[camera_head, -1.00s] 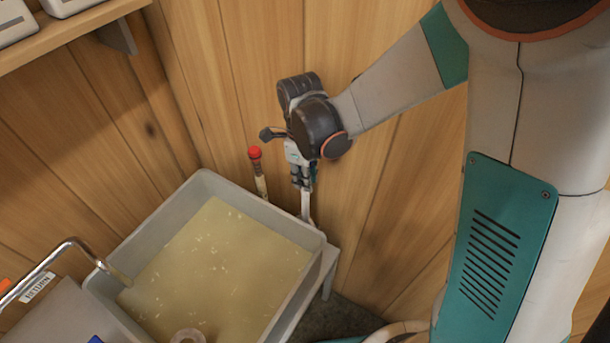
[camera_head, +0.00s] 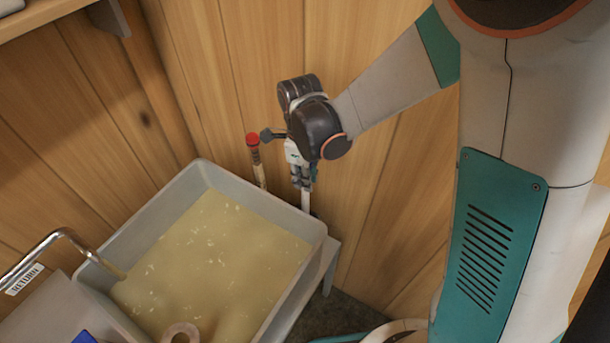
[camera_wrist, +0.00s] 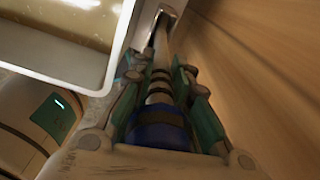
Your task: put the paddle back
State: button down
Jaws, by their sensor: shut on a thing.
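My gripper (camera_head: 302,184) points down beside the far right corner of the grey pan (camera_head: 326,238). It is shut on a long pale rod (camera_head: 305,203), which looks like the paddle's handle. In the wrist view, the teal-padded fingers close around this handle (camera_wrist: 160,93), which has dark bands and a blue part near the palm. The rod runs away past the pan's rim to a metal-looking end (camera_wrist: 165,18) near the wood wall. The pan hides the rod's lower end in the head view, so I cannot tell whether it sits in a holder.
A red-topped stick (camera_head: 254,150) stands behind the pan, left of my gripper. Pale liquid (camera_head: 215,260) fills the pan, with a ring-shaped thing (camera_head: 181,333) at its front. A bent metal pipe (camera_head: 48,243) reaches over its left side. The wood wall (camera_head: 385,190) is close behind.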

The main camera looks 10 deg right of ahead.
jog(key=c, duration=0.8)
grip_release()
jog(key=shift+w+a+r+p, duration=0.1)
jog(key=shift+a+r+p, duration=0.05)
jog(key=shift+r+p, duration=3.25)
jog(key=shift+r+b, duration=0.55)
jog(key=shift+b, duration=0.1)
jog(key=shift+r, duration=0.1)
